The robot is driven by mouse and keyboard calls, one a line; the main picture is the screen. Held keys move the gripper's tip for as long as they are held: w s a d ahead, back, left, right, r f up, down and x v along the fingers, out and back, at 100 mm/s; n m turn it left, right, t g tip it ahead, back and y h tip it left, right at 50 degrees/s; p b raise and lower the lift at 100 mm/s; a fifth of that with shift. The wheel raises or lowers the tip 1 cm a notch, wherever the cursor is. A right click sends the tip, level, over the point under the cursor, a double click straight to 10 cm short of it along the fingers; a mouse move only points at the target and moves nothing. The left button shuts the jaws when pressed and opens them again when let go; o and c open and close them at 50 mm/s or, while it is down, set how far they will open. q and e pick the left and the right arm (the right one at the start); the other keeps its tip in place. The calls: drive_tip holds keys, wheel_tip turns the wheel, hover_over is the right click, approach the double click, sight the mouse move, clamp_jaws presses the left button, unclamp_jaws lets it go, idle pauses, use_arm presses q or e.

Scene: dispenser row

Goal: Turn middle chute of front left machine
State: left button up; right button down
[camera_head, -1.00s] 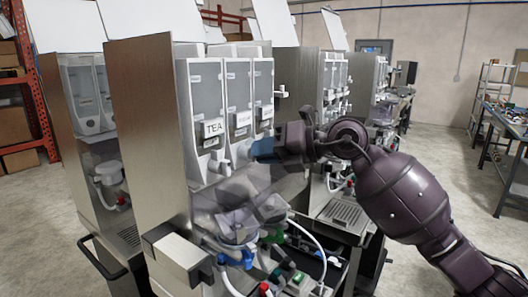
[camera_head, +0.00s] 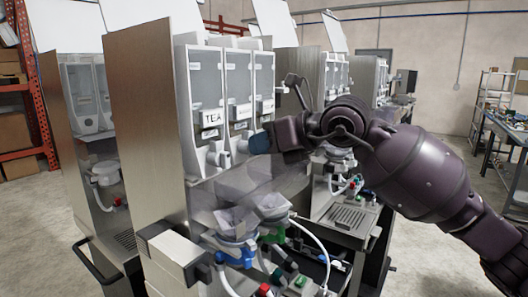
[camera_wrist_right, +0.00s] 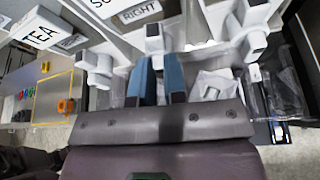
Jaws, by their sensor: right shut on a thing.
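The front left machine (camera_head: 150,128) has a brushed metal side, clear canisters and labels, one reading TEA (camera_head: 212,118). A white chute (camera_head: 217,158) juts out below the TEA canister. The middle chute (camera_head: 242,147) is beside it, partly hidden by my right gripper (camera_head: 260,143). In the right wrist view, the blue fingers of my right gripper (camera_wrist_right: 161,82) reach to the middle chute (camera_wrist_right: 155,42) and are shut on it. The TEA chute (camera_wrist_right: 97,66) is left of the fingers and another chute (camera_wrist_right: 250,42) is to the right. My left gripper is out of view.
Translucent mixing bowls (camera_head: 238,222) with blue and green fittings sit below the chutes. A white hose (camera_head: 318,240) curves beside them. More dispensers stand close behind and to the left. A workbench (camera_head: 510,135) is far right, with open floor before it.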

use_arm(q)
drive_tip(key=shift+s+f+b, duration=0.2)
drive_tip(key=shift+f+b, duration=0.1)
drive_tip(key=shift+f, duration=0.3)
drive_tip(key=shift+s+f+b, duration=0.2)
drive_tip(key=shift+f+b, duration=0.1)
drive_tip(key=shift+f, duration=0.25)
use_arm(e)
drive_tip(key=shift+s+a+f+n+t+h, duration=0.15)
drive_tip(key=shift+n+t+h, duration=0.25)
drive_tip(key=shift+n, duration=0.4)
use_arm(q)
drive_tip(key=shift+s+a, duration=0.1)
use_arm(e)
drive_tip(key=c, duration=1.2)
unclamp_jaws()
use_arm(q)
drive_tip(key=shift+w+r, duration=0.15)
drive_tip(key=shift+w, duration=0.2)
use_arm(e)
drive_tip(key=shift+o, duration=0.2)
